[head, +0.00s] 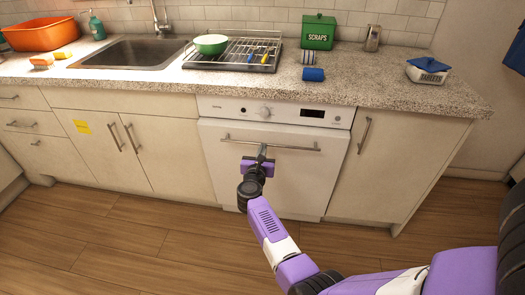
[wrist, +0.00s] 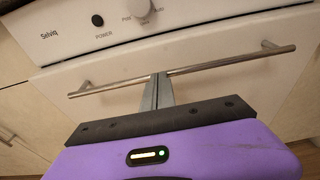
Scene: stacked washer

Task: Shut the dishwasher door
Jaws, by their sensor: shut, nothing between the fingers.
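The white dishwasher door (head: 290,178) stands upright, or nearly so, under its control panel (head: 275,111). I cannot tell whether it is fully flush with the panel. A metal bar handle (head: 295,147) runs across its upper part. The door (wrist: 225,50) and handle (wrist: 215,66) also show in the wrist view.
Cream cabinets (head: 125,150) flank the dishwasher on both sides. The countertop (head: 400,82) above holds a sink (head: 135,53), a dish rack (head: 232,54), a green scraps tin (head: 318,32) and a tablets box (head: 427,71). The wooden floor (head: 140,240) in front is clear.

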